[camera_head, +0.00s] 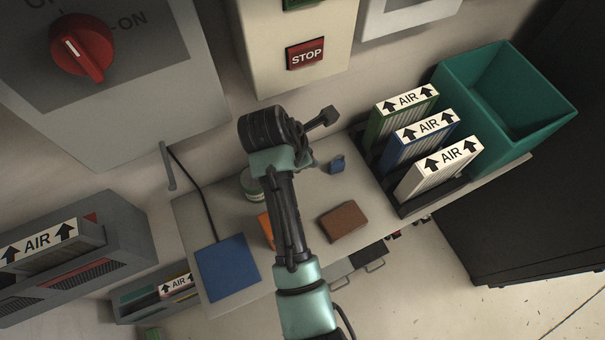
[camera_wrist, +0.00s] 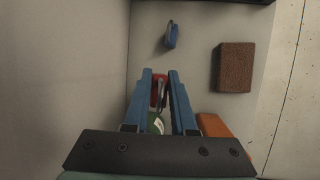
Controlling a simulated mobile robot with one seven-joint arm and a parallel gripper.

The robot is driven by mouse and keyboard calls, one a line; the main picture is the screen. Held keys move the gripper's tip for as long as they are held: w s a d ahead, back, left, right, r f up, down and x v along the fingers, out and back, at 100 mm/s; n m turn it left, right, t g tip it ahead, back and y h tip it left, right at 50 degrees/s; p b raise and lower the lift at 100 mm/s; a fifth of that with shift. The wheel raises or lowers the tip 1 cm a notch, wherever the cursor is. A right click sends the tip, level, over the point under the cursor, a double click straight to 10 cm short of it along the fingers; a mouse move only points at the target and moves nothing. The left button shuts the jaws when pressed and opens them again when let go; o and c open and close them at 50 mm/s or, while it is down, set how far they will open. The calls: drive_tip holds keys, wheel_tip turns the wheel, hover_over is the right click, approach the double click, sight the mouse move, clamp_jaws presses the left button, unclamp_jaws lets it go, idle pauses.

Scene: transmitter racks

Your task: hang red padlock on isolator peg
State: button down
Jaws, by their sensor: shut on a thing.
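My gripper (camera_wrist: 160,74) shows in the wrist view with two blue fingers. It is shut on the red padlock (camera_wrist: 159,78), whose red body sits between the fingertips, with its grey shackle toward the palm. In the head view my arm crosses the middle, and neither the blue fingers nor the red padlock can be made out. The isolator (camera_head: 130,115) is the grey box at upper left with a red rotary knob (camera_head: 82,47). A short grey rod (camera_head: 168,166) shows at its lower right; I cannot tell whether it is the peg.
The bench (camera_head: 305,196) below holds a blue padlock (camera_head: 337,163), a brown block (camera_head: 343,221), an orange item (camera_head: 266,229), a green-and-white can (camera_head: 252,184) and a blue pad (camera_head: 227,267). AIR filters (camera_head: 425,126) and a green bin (camera_head: 462,75) stand at right. A STOP panel (camera_head: 258,70) is above.

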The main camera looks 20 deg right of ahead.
drive_tip(key=shift+f, duration=4.8)
drive_tip(key=shift+f, duration=0.1)
drive_tip(key=shift+f, duration=0.15)
drive_tip(key=c, duration=0.7)
unclamp_jaws()
drive_tip(key=shift+c, duration=0.2)
drive_tip(key=v, duration=1.3)
